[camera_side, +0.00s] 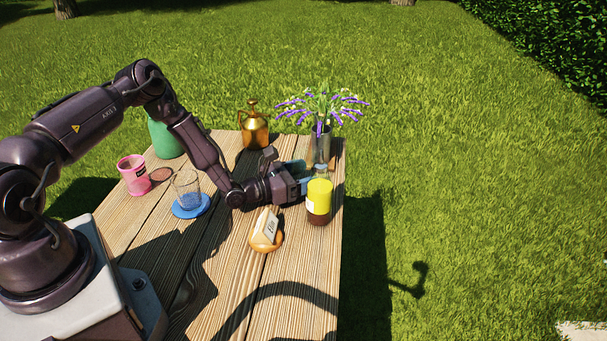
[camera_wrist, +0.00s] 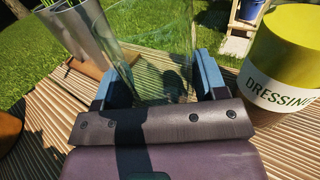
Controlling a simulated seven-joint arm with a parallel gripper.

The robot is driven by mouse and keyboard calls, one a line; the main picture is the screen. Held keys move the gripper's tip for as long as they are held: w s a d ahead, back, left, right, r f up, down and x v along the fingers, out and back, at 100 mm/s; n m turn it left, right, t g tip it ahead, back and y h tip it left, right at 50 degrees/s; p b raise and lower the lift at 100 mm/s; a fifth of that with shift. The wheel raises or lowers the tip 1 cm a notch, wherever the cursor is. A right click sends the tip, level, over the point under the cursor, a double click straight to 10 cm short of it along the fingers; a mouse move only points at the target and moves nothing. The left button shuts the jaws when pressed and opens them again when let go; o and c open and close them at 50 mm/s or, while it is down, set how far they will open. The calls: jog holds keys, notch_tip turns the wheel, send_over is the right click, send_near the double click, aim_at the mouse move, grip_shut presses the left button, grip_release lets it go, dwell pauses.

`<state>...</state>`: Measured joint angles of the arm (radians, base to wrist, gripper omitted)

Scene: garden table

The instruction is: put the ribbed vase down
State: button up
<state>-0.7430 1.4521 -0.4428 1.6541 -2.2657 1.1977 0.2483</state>
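A clear glass vessel (camera_wrist: 155,50), which I take to be the ribbed vase, stands between my gripper's blue fingers in the wrist view. It fills the gap and seems to touch both fingers. Its ribs are hard to make out, and its base is hidden, so I cannot tell whether it touches the table. In the side view my gripper (camera_side: 306,172) reaches low over the table's right part, and the vessel barely shows. My gripper also shows in the wrist view (camera_wrist: 161,84), shut on the glass.
A yellow dressing bottle (camera_side: 319,200) stands close beside my gripper, in front in the side view. A grey flower vase (camera_side: 319,147) is close behind. The table's right edge is near.

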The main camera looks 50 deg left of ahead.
jog(key=o, duration=0.3)
